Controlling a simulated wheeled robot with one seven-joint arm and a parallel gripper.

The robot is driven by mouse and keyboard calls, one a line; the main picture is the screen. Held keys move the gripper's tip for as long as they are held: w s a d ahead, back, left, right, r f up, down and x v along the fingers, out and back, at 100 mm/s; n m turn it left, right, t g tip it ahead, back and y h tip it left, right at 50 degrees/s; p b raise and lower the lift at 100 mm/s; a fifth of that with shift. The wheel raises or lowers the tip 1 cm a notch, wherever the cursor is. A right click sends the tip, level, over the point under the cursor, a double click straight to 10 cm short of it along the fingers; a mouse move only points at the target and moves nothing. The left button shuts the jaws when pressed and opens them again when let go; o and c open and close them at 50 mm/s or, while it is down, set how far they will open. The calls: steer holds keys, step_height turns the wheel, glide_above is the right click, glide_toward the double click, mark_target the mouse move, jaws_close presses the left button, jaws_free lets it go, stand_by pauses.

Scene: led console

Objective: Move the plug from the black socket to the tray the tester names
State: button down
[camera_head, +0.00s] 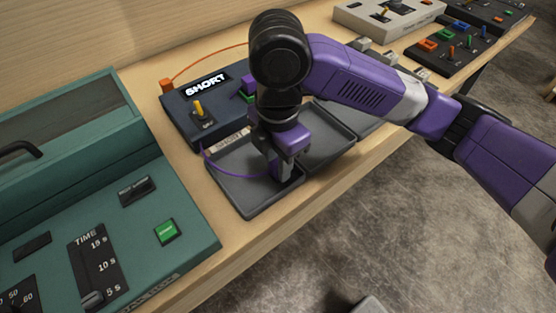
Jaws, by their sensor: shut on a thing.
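The tester (190,118) is a dark blue box whose lit display (207,86) reads "SHORT". My gripper (283,170) points down over the left grey tray (227,184), low at its right side. It is shut on the plug, which is mostly hidden between the fingers. A thin purple cable (226,174) runs from the tester's front across this tray to my gripper. The tray's label (232,136) seems to read "SHORT". A second grey tray (334,138) lies to the right, partly behind my arm. The black socket is not visible; my arm covers part of the tester.
A teal console (165,215) with a green button (166,232) stands close on the left. An orange cable (205,57) arches behind the tester from an orange block (166,86). Other consoles (455,45) stand at the back right. The bench's front edge is near the trays.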

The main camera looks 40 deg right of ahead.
steer(key=shift+f, duration=0.2)
stand_by(0.6)
steer(key=c, duration=0.6)
jaws_free()
steer(key=shift+c, duration=0.2)
steer(key=shift+s, duration=0.1)
steer(key=shift+c, duration=0.3)
steer(key=shift+r+p, duration=0.75)
steer(key=shift+p, duration=0.05)
steer(key=shift+o, duration=0.7)
steer(key=shift+r, duration=0.25)
steer(key=shift+r+p, duration=2.6)
steer(key=shift+p, duration=0.15)
